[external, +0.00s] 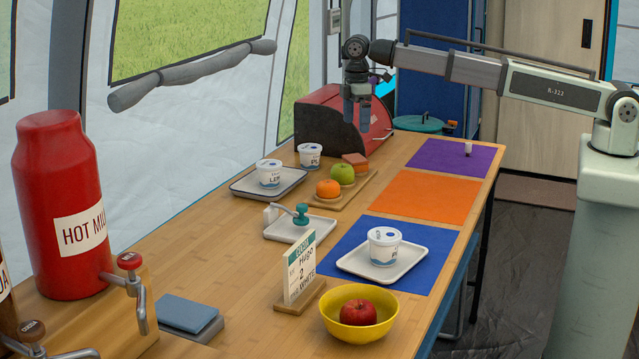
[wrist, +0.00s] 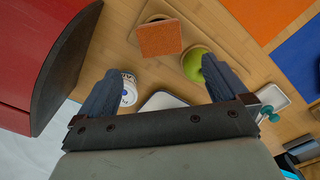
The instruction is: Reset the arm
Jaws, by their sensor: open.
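My gripper (external: 357,112) is raised above the table at the back, in front of the red bread-bin-shaped box (external: 325,120). Its two dark fingers point down and stand apart, with nothing between them in the external view. In the wrist view my gripper (wrist: 160,92) shows its fingers spread wide. Below and beyond them are an orange-brown block (wrist: 159,39), a green apple (wrist: 193,65) and a white cup (wrist: 129,90), all apart from the fingers as far as I can tell. My arm reaches in from the right.
A wooden board (external: 352,196) holds an orange (external: 328,188) and a green apple. A white tray (external: 400,268) with a cup (external: 384,246) lies on the blue mat (external: 443,240). A yellow bowl (external: 345,332) holds a red apple. The orange mat (external: 420,195) is clear.

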